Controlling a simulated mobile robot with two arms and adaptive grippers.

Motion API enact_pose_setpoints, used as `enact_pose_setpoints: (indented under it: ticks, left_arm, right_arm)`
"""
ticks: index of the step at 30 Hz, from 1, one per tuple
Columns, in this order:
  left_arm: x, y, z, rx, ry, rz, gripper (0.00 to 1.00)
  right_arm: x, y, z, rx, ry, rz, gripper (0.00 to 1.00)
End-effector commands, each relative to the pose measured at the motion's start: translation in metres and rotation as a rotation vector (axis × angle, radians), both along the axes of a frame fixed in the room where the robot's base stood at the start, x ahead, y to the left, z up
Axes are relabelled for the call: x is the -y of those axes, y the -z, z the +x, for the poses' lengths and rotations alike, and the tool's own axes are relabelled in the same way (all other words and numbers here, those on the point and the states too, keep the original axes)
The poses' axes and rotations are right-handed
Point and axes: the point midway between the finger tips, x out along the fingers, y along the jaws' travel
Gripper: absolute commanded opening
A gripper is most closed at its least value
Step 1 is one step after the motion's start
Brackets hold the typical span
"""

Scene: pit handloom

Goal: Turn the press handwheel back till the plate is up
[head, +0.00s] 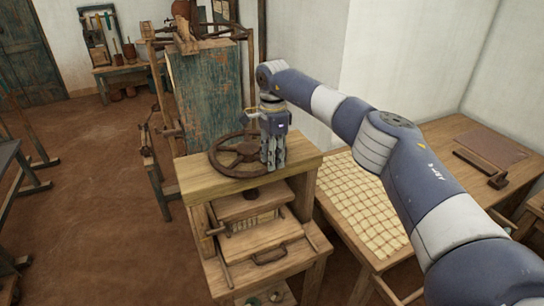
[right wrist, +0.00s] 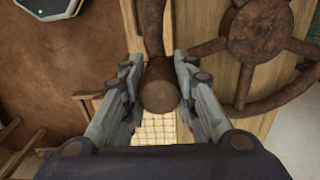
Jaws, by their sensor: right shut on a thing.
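The press handwheel (head: 240,153) is a rusty brown spoked wheel lying flat on top of the wooden press (head: 195,183). In the right wrist view the handwheel (right wrist: 256,32) fills the upper right, with its round handle knob (right wrist: 159,92) at the middle. My right gripper (head: 273,165) points down at the wheel's right side. In the right wrist view my right gripper (right wrist: 159,95) has its fingers on both sides of the knob, shut on it. The press plate (head: 240,203) shows below the top beam, over a pale stack. My left gripper is not in view.
A table with a gridded pale mat (head: 352,200) stands right of the press, under my right arm. A wooden frame with a blue-green panel (head: 208,90) stands behind the press. The brown floor (head: 90,150) at left is mostly open.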

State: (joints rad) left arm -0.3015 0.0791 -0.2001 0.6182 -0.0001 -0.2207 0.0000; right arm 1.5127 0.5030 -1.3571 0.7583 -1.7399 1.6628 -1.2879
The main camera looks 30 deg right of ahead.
Motion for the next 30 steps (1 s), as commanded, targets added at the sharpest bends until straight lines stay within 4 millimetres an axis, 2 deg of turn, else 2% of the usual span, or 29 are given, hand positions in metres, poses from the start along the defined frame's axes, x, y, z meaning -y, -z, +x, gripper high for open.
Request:
enact_pose_setpoints:
  ticks: [3,4,6,19,22,26,30]
  left_arm:
    - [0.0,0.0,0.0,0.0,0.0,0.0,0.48]
    - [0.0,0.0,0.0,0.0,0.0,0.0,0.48]
    - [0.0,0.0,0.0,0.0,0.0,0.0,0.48]
    - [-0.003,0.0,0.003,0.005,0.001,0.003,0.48]
    - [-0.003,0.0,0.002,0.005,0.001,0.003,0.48]
    - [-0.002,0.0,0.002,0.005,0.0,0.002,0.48]
    - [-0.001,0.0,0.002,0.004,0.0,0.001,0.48]
  right_arm:
    - [0.002,-0.002,0.002,0.009,0.005,-0.003,0.0]
    - [0.002,-0.002,0.002,0.009,0.005,-0.003,0.33]
    - [0.002,-0.003,0.002,0.009,0.005,-0.003,0.47]
    - [0.001,-0.001,0.001,0.004,0.003,-0.001,0.48]
    - [0.0,-0.006,0.001,0.005,0.002,-0.001,0.48]
    - [0.0,-0.025,0.002,0.008,0.002,-0.001,0.48]
    - [0.001,-0.055,0.001,0.008,0.002,-0.001,0.48]
